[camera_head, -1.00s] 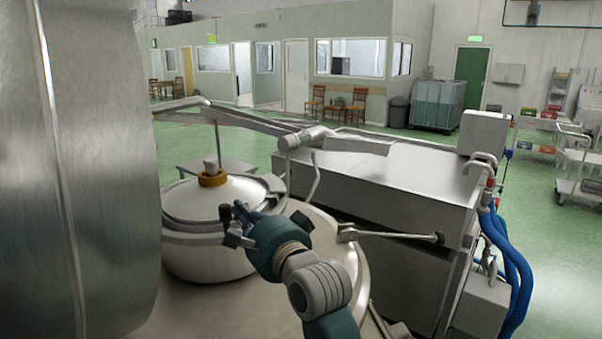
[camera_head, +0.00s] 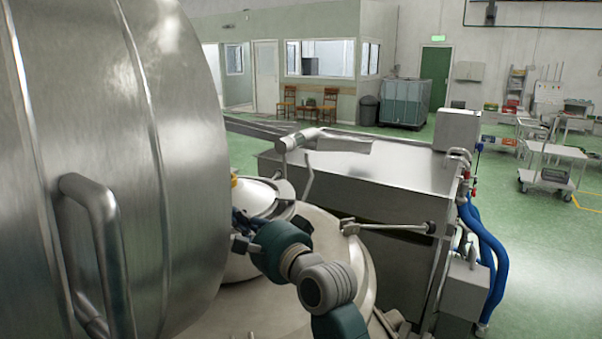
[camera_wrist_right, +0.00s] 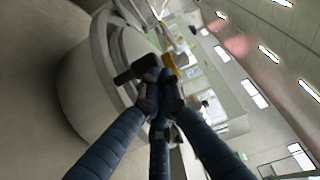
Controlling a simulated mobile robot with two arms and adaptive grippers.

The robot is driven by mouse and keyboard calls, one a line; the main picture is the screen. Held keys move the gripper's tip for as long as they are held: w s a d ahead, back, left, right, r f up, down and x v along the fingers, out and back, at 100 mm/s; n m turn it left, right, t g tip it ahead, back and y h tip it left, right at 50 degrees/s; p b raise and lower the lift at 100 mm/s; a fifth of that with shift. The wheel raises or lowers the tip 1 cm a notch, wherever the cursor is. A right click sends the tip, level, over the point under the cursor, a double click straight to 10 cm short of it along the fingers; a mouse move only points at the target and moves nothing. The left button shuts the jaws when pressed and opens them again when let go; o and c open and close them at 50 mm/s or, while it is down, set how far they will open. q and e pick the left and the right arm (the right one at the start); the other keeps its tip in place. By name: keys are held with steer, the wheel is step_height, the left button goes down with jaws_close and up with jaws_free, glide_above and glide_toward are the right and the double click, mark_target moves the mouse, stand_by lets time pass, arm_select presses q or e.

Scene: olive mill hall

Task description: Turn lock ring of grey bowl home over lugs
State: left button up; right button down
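The grey bowl (camera_head: 240,268) stands at the left of centre, largely hidden behind a big steel drum. Only the right part of its domed lid (camera_head: 262,195) shows, with a sliver of a yellow collar (camera_head: 234,181). My right gripper (camera_head: 240,228) is at the bowl's near right side, by the lock ring. In the right wrist view the bowl's pale wall (camera_wrist_right: 85,85) fills the left. There the fingers (camera_wrist_right: 160,92) close together at a black handle (camera_wrist_right: 136,70) of the lock ring and appear shut on it. The ring's lugs cannot be made out. My left gripper is not in view.
The steel drum (camera_head: 165,130) with a bar handle (camera_head: 95,240) blocks the left side. A steel tank (camera_head: 350,190) stands behind on the right, with blue hoses (camera_head: 490,255) at its end. A metal rod (camera_head: 390,227) reaches across near the gripper. Green floor (camera_head: 540,240) is free at the right.

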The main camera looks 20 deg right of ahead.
steer(key=v, duration=1.2)
